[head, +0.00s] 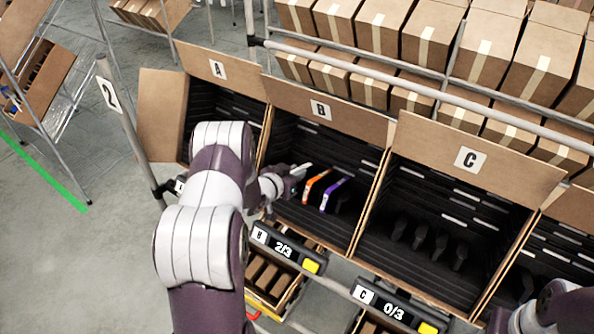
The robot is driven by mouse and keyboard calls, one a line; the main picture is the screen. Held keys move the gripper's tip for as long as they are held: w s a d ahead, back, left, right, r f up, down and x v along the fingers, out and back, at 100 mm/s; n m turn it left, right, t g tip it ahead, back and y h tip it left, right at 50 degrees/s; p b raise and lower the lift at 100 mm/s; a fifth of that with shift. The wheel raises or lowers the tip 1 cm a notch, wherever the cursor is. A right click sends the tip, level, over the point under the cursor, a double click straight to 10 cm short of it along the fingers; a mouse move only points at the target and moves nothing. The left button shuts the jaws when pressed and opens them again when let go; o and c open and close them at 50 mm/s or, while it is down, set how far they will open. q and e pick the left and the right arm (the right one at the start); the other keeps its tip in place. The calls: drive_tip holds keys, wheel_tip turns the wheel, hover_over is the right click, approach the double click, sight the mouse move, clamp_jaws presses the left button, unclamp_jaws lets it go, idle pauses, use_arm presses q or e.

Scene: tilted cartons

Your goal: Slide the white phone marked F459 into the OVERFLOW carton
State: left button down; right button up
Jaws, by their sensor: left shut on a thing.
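My left gripper (291,180) is at the left side of carton B (330,110), in front of its slotted black interior. It is shut on a small white thing (300,169), which looks like the white phone; the fingers hide part of it and no marking F459 can be read. An orange phone (316,186) and a purple phone (333,193) stand side by side in carton B, just right of the gripper. No carton with a readable OVERFLOW label shows. Part of my right arm shows at the lower right; its gripper is not seen.
Carton A (217,70) stands left of B, carton C (468,158) right, with another carton (572,208) at the right edge. Displays below read 2/3 for B (283,248) and 0/3 for C (392,308). Closed boxes (430,35) fill the rack behind. Floor at left is open.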

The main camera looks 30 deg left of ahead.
use_arm(q)
drive_tip(key=d+r+p+v, duration=0.1)
drive_tip(key=p+v, duration=0.6)
drive_tip(key=v, duration=0.5)
drive_tip(key=shift+a+r, duration=0.45)
drive_tip(key=shift+a, duration=0.1)
